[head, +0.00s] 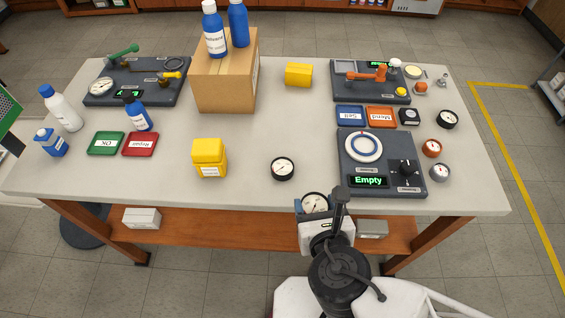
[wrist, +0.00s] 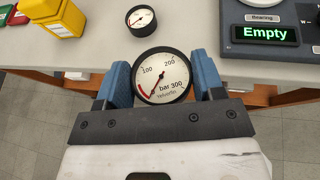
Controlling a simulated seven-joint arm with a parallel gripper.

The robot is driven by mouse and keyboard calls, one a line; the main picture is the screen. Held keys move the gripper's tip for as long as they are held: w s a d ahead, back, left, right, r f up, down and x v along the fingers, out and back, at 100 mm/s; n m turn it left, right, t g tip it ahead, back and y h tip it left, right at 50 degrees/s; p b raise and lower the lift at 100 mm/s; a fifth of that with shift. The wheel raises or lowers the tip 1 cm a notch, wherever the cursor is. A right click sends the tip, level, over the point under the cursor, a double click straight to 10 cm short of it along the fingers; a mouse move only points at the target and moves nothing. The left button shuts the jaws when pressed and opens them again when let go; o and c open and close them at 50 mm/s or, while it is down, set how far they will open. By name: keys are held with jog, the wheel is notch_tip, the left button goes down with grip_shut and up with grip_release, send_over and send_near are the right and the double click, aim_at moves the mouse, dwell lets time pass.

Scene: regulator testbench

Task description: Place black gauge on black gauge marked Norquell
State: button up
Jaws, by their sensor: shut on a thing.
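My gripper (wrist: 164,80) is shut on a black gauge (wrist: 163,74) with a white dial, a red arc and a scale to 300 bar; its small lettering looks like "Velvorfin". In the head view my gripper (head: 320,207) holds this gauge (head: 313,202) at the table's front edge. A second black gauge (head: 282,168) lies face up on the table just beyond; it also shows in the wrist view (wrist: 141,20). A third black gauge (head: 447,119) lies at the right of the table. I cannot read the name on either of these two.
A testbench panel (head: 350,190) reading "Empty" stands right of my gripper. A yellow container (head: 209,158) stands to the left. Orange (head: 431,148) and grey (head: 441,172) gauges lie at the right. The tabletop around the second black gauge is clear.

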jog(key=shift+w+a+f, duration=0.1)
jog(key=shift+w+a, duration=0.2)
jog(key=shift+w, duration=0.3)
jog(key=shift+w+a+f, duration=0.1)
jog(key=shift+w+a, duration=0.15)
jog(key=shift+w, duration=0.3)
jog(key=shift+w+a, duration=0.25)
jog(key=shift+w, duration=0.25)
jog(key=shift+w+a, duration=0.25)
jog(key=shift+w, duration=0.25)
jog(key=shift+w+a, duration=0.1)
jog(key=shift+w, duration=0.1)
send_over(283, 168)
jog(key=shift+f, duration=0.55)
jog(key=shift+f, duration=0.1)
jog(key=shift+f, duration=1.65)
jog(key=shift+f, duration=0.15)
